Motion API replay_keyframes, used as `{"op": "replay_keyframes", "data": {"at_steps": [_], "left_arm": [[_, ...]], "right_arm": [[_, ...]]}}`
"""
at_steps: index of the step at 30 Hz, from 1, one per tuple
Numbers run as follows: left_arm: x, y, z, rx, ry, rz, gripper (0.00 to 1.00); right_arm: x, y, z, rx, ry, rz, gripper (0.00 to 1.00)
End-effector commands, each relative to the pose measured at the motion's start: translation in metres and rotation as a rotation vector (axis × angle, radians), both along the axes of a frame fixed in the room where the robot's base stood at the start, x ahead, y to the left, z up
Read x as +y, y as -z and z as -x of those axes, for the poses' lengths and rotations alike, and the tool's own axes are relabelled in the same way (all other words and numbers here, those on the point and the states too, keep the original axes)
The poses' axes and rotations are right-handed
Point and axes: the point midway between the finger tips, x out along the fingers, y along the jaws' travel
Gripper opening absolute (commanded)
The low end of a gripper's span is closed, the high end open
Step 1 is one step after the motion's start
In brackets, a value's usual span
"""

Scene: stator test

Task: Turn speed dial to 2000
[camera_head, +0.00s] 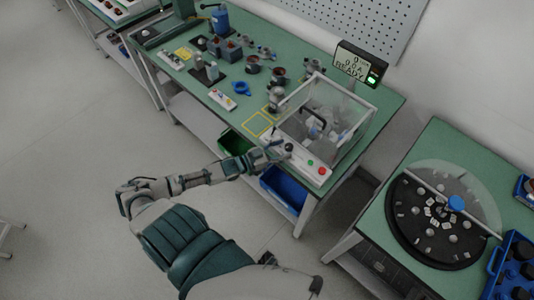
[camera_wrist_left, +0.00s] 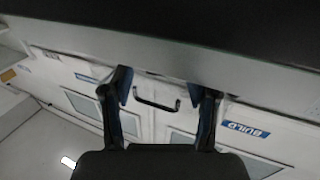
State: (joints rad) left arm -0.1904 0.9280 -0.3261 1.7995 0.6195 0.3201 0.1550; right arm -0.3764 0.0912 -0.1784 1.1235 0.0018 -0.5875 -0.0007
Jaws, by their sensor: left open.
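The white control panel (camera_head: 300,159) sits at the front edge of the green bench, before a clear-walled test box. It carries a dark round dial (camera_head: 289,147), a green button (camera_head: 310,162) and a red button (camera_head: 322,170). My left gripper (camera_head: 272,153) is open, close to the left end of the panel beside the dial. I cannot tell whether it touches the dial. In the left wrist view its two fingers (camera_wrist_left: 166,92) are spread, with no dial visible between them. The display (camera_head: 358,67) behind the box reads 0, 0.0 A, READY. My right gripper is not in view.
The clear test box (camera_head: 345,118) with a black handle stands just behind the panel. Green (camera_head: 235,142) and blue (camera_head: 284,189) bins hang below the bench front. A round turntable (camera_head: 440,215) stands at right.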

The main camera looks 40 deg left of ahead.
Motion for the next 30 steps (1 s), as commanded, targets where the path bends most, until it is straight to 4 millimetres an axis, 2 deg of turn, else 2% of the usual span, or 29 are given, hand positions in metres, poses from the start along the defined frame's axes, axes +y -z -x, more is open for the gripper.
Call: {"op": "replay_keyframes", "data": {"at_steps": [1,6,12,18,30], "left_arm": [[0.005,0.002,0.011,0.005,0.0,-0.001,0.59],[0.021,0.003,0.042,0.005,0.0,0.0,0.59],[0.034,0.002,0.069,0.004,0.0,0.0,0.59],[0.04,0.001,0.079,0.002,0.0,0.001,0.59],[0.04,0.001,0.08,0.0,0.0,0.001,0.59]], "right_arm": [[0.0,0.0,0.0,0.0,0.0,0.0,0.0],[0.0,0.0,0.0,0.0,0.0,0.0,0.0],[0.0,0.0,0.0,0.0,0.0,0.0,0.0],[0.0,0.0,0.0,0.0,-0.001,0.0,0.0],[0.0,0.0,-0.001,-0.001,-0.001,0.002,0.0]]}}
